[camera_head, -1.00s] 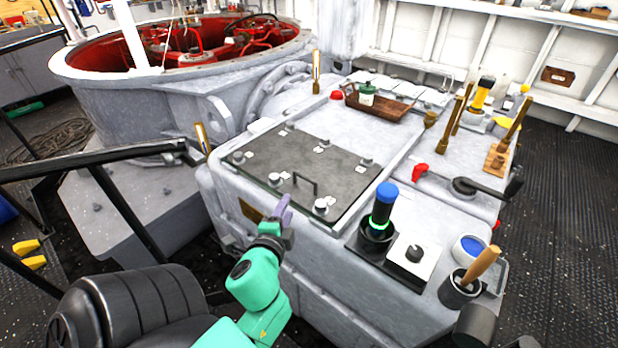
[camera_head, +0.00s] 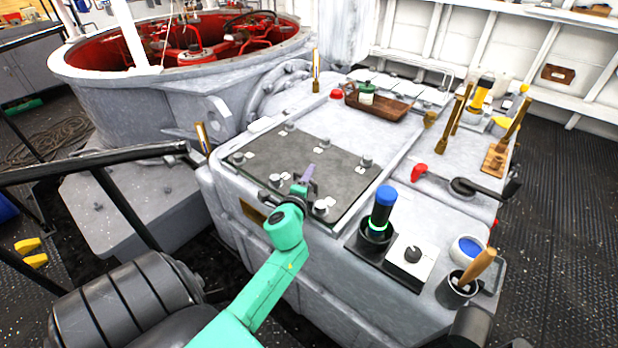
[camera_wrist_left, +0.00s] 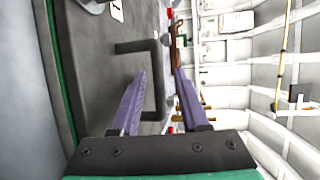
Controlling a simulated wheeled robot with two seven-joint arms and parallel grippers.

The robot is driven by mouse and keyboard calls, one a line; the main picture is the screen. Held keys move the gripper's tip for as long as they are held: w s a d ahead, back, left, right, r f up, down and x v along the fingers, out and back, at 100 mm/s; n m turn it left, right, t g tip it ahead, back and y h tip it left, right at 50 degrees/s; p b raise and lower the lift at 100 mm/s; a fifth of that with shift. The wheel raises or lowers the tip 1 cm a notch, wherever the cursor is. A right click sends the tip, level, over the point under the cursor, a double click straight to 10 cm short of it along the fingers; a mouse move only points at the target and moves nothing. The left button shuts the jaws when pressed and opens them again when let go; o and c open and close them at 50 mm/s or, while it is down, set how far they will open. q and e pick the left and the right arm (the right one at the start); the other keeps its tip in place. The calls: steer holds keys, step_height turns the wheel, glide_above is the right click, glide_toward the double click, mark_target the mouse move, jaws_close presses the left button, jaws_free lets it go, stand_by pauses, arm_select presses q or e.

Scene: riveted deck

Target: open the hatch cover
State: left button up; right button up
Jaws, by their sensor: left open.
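The hatch cover (camera_head: 335,158) is a dark grey plate with several round knobs, lying flat and closed on the grey housing. Its black U-shaped handle (camera_wrist_left: 159,85) stands up from the plate in the left wrist view. My left gripper (camera_head: 308,173) is over the cover's near edge at the handle, mostly hiding it in the head view. In the left wrist view the open purple fingers (camera_wrist_left: 160,73) have the handle's bar between them in the picture. I cannot tell whether they touch it. My right gripper is not in view.
A blue-topped cylinder (camera_head: 382,212) and a knob panel (camera_head: 410,256) stand right of the cover. A brown tray (camera_head: 385,108) lies behind it. A red handle (camera_head: 418,172) and black lever (camera_head: 485,188) are farther right. A black rail (camera_head: 95,160) runs at left.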

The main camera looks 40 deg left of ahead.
arm_select(q)
jaws_close()
steer(key=shift+r, duration=0.15)
stand_by(1.2)
